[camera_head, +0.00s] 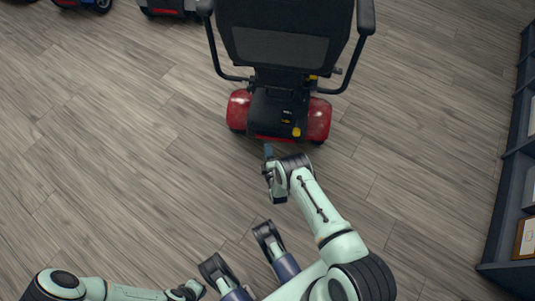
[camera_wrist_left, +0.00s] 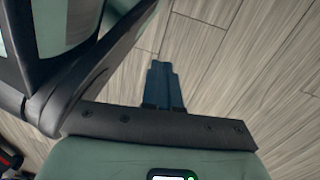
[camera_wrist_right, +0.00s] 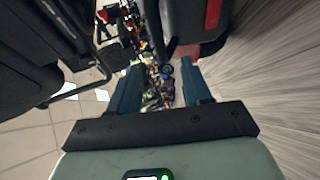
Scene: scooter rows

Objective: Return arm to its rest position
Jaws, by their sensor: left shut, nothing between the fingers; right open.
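My right arm reaches up from the bottom of the head view, and its gripper (camera_head: 268,152) is just below the rear of a scooter (camera_head: 318,118). In the right wrist view the right gripper (camera_wrist_right: 160,88) has its two blue fingers apart with nothing held. The scooter's dark body and a red part show around and beyond these fingers. My left arm lies low at the bottom left of the head view, and I cannot make out its gripper there. In the left wrist view the left gripper (camera_wrist_left: 165,82) has its fingers together, empty, above the wood floor.
The scooter has a black seat (camera_head: 284,45), red rear fenders and a yellow knob (camera_head: 296,132). Other scooters (camera_head: 168,6) stand at the top left. A dark shelf (camera_head: 507,190) runs along the right edge. The wood floor (camera_head: 120,160) on the left is clear.

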